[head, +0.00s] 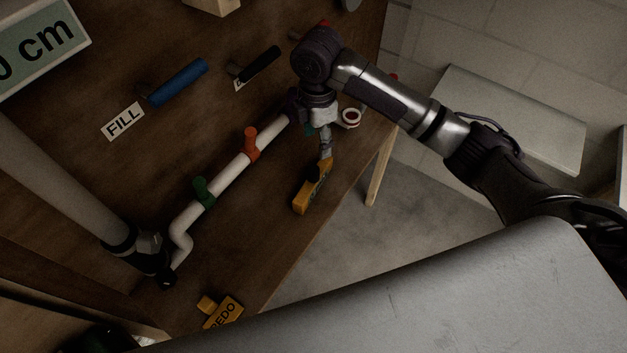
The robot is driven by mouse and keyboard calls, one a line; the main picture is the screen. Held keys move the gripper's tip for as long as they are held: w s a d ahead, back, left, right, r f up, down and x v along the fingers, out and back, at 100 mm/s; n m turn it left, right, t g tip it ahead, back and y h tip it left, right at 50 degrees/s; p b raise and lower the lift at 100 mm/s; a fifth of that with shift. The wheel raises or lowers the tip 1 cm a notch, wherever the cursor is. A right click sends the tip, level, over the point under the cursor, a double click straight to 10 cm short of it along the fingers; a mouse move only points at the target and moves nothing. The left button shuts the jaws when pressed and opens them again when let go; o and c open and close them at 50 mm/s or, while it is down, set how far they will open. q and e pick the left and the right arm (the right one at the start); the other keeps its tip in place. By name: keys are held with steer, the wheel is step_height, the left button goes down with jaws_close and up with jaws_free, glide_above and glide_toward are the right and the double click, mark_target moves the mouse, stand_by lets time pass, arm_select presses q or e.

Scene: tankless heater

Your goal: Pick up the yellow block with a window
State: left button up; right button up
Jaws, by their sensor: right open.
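The yellow block with a window (312,188) is a narrow orange-yellow bar with a dark inset on its face. It is tilted in the picture, near the right edge of the brown wooden surface. My right gripper (326,152) comes down from the upper right, with its fingertips at the block's upper end. The fingers look close together and small here. I cannot tell whether they touch the block.
A yellow block marked REDO (222,312) lies lower left. A white pipe (228,172) carries a red valve (251,143) and a green valve (202,190). Blue (178,82) and black (259,65) handles stick out above. A small white cup-like ring (351,118) is right of my gripper.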

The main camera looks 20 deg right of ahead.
mark_target(314, 169)
step_height(314, 169, down, 7)
steer(key=shift+r+p, duration=0.1)
steer(key=shift+p, duration=0.35)
steer(key=f, duration=0.1)
steer(key=f+p, duration=0.1)
steer(key=f, duration=0.2)
steer(key=shift+a+f+p, duration=0.3)
steer(key=shift+f, duration=0.4)
jaws_close()
